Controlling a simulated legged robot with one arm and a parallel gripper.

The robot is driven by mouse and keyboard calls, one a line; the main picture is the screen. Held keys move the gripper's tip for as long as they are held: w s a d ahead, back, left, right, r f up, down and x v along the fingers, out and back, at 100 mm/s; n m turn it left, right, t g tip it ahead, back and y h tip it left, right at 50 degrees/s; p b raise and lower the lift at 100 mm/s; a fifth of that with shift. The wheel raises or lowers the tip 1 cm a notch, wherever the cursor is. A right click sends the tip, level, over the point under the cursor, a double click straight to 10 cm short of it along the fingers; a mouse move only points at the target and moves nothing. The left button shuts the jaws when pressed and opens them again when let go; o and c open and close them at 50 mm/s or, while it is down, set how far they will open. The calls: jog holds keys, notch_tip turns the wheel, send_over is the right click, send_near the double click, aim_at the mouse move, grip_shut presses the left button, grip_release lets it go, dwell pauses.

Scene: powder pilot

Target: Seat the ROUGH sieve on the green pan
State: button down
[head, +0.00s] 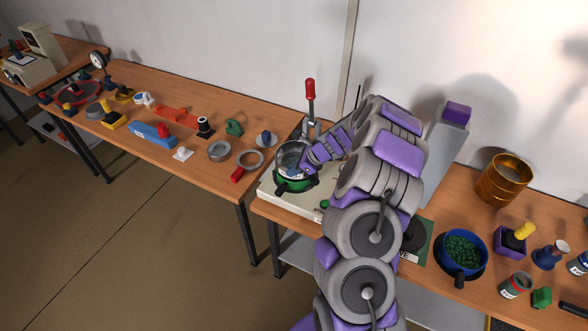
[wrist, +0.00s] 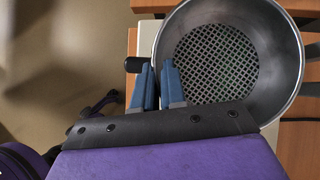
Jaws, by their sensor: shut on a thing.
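The grey metal sieve (head: 292,156) is at the near end of the right bench, over the green pan (head: 297,184). In the wrist view the sieve (wrist: 215,65) shows a coarse mesh floor and a round wall. My gripper (wrist: 158,76) is shut on the sieve's wall, with one blue finger on each side of it. In the head view my gripper (head: 297,167) is at the sieve's right front. The green pan shows just below the sieve; I cannot tell whether the two touch or are level.
A pale machine base (head: 283,203) lies under the pan, with a red-handled lever (head: 310,90) behind. A gold pot (head: 503,180), a blue pot of green granules (head: 462,235) and a purple box (head: 508,242) stand right. Several tools and rings (head: 219,151) lie on the left bench.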

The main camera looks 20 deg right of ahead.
jog(key=shift+f, duration=0.6)
jog(key=c, duration=0.6)
grip_release()
jog(key=shift+o, duration=0.2)
jog(key=shift+r, duration=0.15)
notch_tip(320, 180, up, 14)
jog(key=p, duration=1.3)
jog(key=s+a, duration=0.9)
jog(key=a, duration=0.3)
jog(key=shift+s+a+p, duration=0.3)
jog(key=shift+s+a, duration=0.05)
jog(key=shift+s, duration=0.05)
dwell(0.8)
